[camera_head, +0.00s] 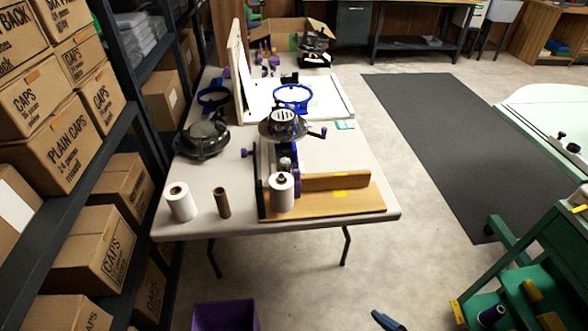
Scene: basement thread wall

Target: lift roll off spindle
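A white roll (281,194) stands upright near the front of the table, at the left part of a wooden board (330,205). A dark spindle tip (281,177) shows at the top of the roll, so the roll sits around the spindle. A second white roll (181,203) stands at the table's left front. A bare brown tube (222,204) stands upright between the two rolls. My gripper cannot be made out in this view.
The long table (360,160) carries a metal-topped device (283,122) behind the roll and a dark device (203,138) at left. Box-filled shelves (125,125) flank the left. A purple bin (225,316) and an unclear blue-dark object (388,321) lie in front.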

